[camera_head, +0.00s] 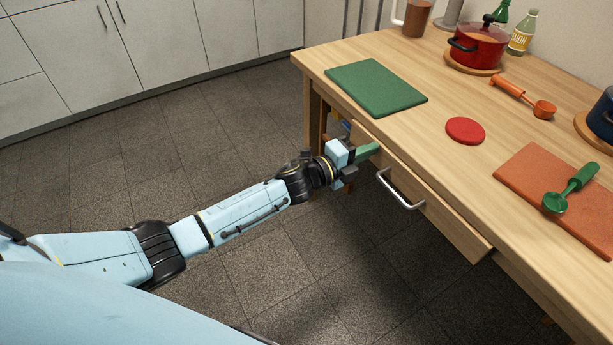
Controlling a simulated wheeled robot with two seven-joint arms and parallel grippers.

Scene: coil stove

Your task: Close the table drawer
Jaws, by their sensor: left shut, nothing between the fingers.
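The table drawer (440,222) is a long wooden front with a silver bar handle (400,190), under the near edge of the wooden table (455,75). Its front stands out a little from the table edge, so the drawer is partly open. My left gripper (362,155) is at the left end of the drawer front, left of the handle and apart from it. It is shut with nothing held. A green piece shows at its tip; I cannot tell whether the tip touches the drawer front. The drawer's inside is mostly hidden. My right gripper is out of view.
On the table are a green board (376,87), a red disc (465,130), an orange board (545,180) with a green scoop (570,188), an orange scoop (523,97) and a red pot (478,48). The tiled floor (215,150) before the table is free.

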